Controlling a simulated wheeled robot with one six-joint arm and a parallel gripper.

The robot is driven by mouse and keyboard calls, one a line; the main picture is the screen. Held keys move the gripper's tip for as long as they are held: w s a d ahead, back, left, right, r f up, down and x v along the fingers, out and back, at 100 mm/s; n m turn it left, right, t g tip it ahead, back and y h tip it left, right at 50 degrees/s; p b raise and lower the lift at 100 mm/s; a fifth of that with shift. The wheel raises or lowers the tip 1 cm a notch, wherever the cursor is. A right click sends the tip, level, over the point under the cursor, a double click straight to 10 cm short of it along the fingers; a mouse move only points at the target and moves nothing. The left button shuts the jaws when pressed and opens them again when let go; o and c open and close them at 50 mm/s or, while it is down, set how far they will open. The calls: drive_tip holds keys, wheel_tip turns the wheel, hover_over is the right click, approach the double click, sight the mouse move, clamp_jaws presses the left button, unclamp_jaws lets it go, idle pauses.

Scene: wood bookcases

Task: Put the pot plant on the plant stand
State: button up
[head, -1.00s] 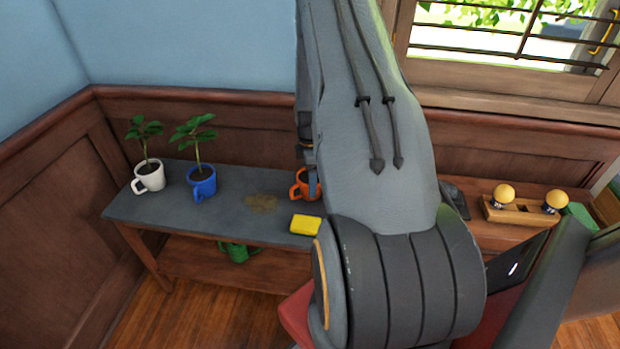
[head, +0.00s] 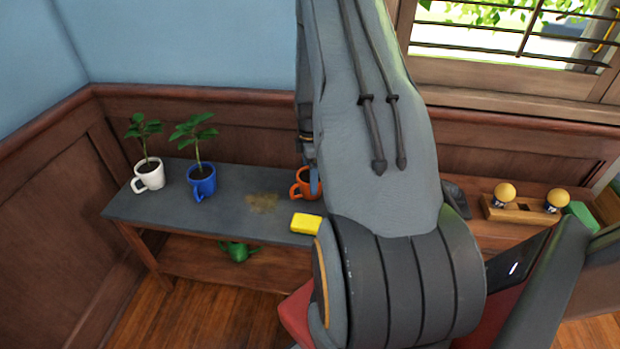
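Two pot plants stand on the grey-topped wooden plant stand (head: 235,225) at left. One is in a white mug-shaped pot (head: 149,177), the other in a blue mug-shaped pot (head: 202,184). An orange mug-shaped pot (head: 302,185) is at the right of the visible top, partly hidden by my arm. Whether it holds a plant is hidden. A part of my gripper (head: 315,181) shows in front of the orange pot's right side. The rest is behind my arm, so I cannot tell if it is open or shut, or touching the pot.
A yellow sponge (head: 306,223) lies near the front edge, beside a brown dirt patch (head: 262,202). A green watering can (head: 238,250) is on the lower shelf. A wooden holder with yellow knobs (head: 522,212) is at right. My arm blocks the middle.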

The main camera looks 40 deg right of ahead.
wheel_tip(320, 180, up, 10)
drive_tip(key=b, duration=0.2)
drive_tip(key=s+a+r+m, duration=0.15)
drive_tip(key=a+r, duration=0.25)
drive_tip(key=a, duration=0.5)
drive_tip(key=s+a+r+m, duration=0.1)
drive_tip(key=a+r+m, duration=0.2)
drive_tip(key=a, duration=0.5)
drive_tip(key=s+a+r+m, duration=0.3)
drive_tip(key=s+a+m, duration=0.4)
drive_tip(key=s+a, duration=0.6)
drive_tip(key=shift+s+a+r+t, duration=0.2)
drive_tip(key=shift+a+r+t, duration=0.15)
drive_tip(key=shift+a, duration=0.8)
